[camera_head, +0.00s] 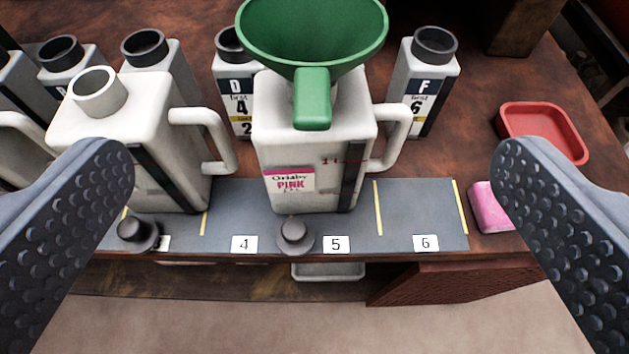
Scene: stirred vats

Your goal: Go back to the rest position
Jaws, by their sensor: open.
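My gripper (312,245) is open, with one textured grey finger at the left edge and the other at the right edge of the view. Nothing is held between the fingers. A white jug (300,120) with a pink label stands upright between them, on the grey strip behind the number 5. A green funnel (315,35) sits on top of this jug and hides its mouth. A second white jug (145,120) stands to its left, partly behind the left finger.
Several bottles with dark caps stand behind, among them one marked F (425,85). A red tray (542,130) and a pink block (489,207) lie at right. Two dark caps (294,234) lie at the strip's front. The strip (420,205) is clear at 6.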

